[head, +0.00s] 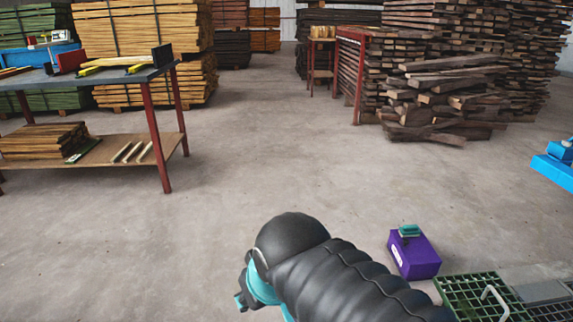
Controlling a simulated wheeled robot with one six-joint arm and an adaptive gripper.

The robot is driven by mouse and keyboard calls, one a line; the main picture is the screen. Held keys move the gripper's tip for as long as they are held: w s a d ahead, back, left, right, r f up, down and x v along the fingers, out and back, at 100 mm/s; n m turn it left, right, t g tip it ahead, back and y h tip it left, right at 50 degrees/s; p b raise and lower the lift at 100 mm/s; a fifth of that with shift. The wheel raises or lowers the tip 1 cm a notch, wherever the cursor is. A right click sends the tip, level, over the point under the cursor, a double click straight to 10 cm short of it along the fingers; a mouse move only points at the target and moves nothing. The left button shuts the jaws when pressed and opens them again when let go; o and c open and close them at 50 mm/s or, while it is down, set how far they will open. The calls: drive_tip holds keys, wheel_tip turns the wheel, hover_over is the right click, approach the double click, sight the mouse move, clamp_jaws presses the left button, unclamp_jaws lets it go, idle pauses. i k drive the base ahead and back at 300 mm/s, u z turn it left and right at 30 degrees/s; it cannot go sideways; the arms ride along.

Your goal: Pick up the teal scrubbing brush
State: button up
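The teal scrubbing brush (408,231) lies on top of a purple box (415,258), right of centre and low in the head view. It looks small, with a teal upper part and a darker part under it. My black ribbed arm reaches in from the bottom edge, to the left of the box. My gripper (242,298) is only partly in view at the arm's far end, left of the brush and apart from it. My arm hides most of it, so its fingers cannot be made out.
A green grate (470,297) with a pale handle lies right of the purple box. A blue object (553,170) is at the right edge. A red-legged workbench (160,150) stands at left. Timber stacks (440,90) fill the back. The middle floor is clear.

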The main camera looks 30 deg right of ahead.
sight(411, 230)
drive_tip(key=z, duration=0.45)
drive_tip(key=i, duration=1.5)
drive_tip(key=z, duration=2.05)
drive_tip(key=i, duration=0.85)
drive_tip(key=z, duration=0.75)
